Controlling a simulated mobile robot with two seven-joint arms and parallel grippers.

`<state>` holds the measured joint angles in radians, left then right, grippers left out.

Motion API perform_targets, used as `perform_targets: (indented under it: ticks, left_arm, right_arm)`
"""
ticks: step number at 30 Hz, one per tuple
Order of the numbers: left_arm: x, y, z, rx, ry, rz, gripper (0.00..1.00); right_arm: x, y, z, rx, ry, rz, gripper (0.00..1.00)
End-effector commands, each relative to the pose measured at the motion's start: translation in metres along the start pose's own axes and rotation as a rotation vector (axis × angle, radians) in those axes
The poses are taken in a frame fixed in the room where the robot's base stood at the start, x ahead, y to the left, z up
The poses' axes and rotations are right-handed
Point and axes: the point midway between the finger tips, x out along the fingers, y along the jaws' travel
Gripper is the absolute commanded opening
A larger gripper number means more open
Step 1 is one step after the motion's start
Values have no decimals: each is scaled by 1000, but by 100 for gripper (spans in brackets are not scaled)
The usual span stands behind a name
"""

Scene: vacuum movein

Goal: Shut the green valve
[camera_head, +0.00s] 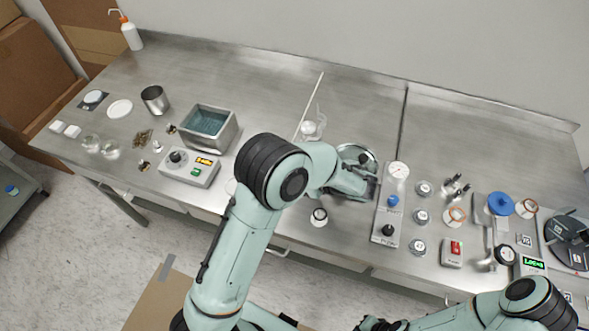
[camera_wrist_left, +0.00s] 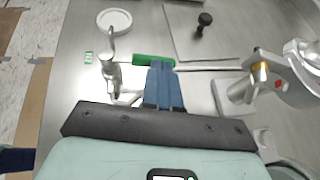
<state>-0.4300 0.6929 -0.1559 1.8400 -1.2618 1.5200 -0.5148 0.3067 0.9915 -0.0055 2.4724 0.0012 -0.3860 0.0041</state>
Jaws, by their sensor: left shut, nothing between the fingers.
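The green valve handle (camera_wrist_left: 153,60) shows in the left wrist view as a short green bar lying crosswise at the tips of my left gripper (camera_wrist_left: 161,66). The blue fingers are together and empty, and their tips overlap the handle's right part. I cannot tell whether they touch it. A metal fitting (camera_wrist_left: 110,78) stands just left of the handle. In the head view my left gripper (camera_head: 374,190) is low over the bench, left of the gauge panel, and I cannot make out the green handle there. My right arm shows at the lower right, its fingertips out of view.
A panel with a round gauge (camera_head: 398,170), a blue knob (camera_head: 393,201) and a black knob (camera_head: 387,231) lies just right of my left gripper. A water bath (camera_head: 207,128) and a control box (camera_head: 190,167) stand left. The bench's back strip is mostly clear.

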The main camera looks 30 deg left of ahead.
Motion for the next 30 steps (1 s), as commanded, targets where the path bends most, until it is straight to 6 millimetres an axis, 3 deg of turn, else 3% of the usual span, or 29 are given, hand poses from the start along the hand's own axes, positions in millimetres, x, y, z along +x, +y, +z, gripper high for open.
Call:
perform_targets:
  ticks: [30]
  left_arm:
    - [-5,15,-3,1,1,-2,0]
  right_arm:
    - [6,3,4,2,-6,2,0]
